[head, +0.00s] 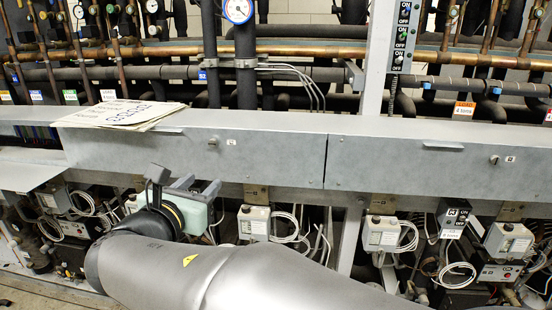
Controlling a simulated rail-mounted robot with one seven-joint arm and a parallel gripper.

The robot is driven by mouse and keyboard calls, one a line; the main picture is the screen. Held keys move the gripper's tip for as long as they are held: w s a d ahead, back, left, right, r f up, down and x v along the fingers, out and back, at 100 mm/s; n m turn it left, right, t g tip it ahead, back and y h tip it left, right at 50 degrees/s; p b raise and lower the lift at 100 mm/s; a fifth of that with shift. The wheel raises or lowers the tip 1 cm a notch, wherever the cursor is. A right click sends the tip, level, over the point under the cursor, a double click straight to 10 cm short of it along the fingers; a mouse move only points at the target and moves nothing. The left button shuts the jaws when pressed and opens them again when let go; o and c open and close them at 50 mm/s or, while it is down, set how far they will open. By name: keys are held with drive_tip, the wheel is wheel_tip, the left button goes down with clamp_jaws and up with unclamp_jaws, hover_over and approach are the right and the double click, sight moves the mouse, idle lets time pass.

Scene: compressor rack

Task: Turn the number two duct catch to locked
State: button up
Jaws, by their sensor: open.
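A long grey metal duct (400,150) runs across the middle of the head view, with a seam between its left and right covers. A similar catch (252,142) sits on the left cover beside a white label (231,142). The label marks are too small to read surely, and I cannot tell how either catch is turned. My gripper (184,184) is open, in front of the duct's lower left part, well left of the right catch and apart from it.
Papers (122,114) lie on top of the duct at left. Below the duct hang control boxes (380,233) with looped cables. Copper pipes (340,48) and gauges (238,10) are behind and above. The right cover's front is clear.

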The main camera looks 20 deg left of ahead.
drive_tip(key=s+a+n+y, duration=0.2)
drive_tip(key=s+a, duration=0.1)
drive_tip(key=p, duration=0.2)
approach(212, 143)
drive_tip(key=shift+t, duration=0.3)
drive_tip(key=x, duration=0.8)
drive_tip(key=shift+a+f, duration=0.1)
drive_tip(key=shift+f, duration=0.2)
clamp_jaws()
